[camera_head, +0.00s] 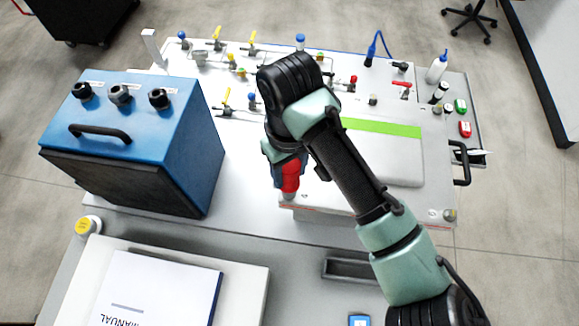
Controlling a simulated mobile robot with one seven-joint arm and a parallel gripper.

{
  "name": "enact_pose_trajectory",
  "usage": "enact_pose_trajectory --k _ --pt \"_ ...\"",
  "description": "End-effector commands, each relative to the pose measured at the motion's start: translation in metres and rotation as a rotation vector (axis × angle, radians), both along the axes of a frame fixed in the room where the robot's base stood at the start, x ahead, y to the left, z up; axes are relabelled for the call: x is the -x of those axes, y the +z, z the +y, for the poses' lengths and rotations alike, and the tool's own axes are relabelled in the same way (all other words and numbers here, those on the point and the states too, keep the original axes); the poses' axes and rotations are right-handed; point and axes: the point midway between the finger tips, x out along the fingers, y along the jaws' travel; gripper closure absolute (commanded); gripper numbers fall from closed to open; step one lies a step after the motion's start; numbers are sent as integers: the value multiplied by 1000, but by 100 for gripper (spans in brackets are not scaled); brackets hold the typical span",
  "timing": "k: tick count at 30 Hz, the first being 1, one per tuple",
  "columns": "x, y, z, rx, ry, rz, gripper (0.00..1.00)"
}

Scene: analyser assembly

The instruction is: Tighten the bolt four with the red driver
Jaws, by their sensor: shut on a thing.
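The red driver (290,176) is upright under my wrist, at the front left corner of the white analyser box (325,206). My gripper (285,158) is shut on the driver; its fingers are mostly hidden by the wrist and arm. The driver's lower end is over a small bolt (288,197) at that corner; I cannot tell whether it touches. Another bolt (449,215) shows at the front right corner of the box. A light grey lid with a green stripe (385,128) lies on the box, partly behind my arm.
A blue case (190,150) with a black handle stands to the left. A manual (160,290) lies on a white tray at front left. Valves with coloured handles (225,100) line the back panel. A white bottle (437,66) and red and green buttons (464,129) are at right.

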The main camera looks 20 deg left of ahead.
Motion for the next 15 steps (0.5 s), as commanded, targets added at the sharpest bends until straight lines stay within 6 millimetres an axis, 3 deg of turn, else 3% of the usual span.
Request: enact_pose_trajectory --k 15 --pt "1 6 3 -4 -613 4 100"
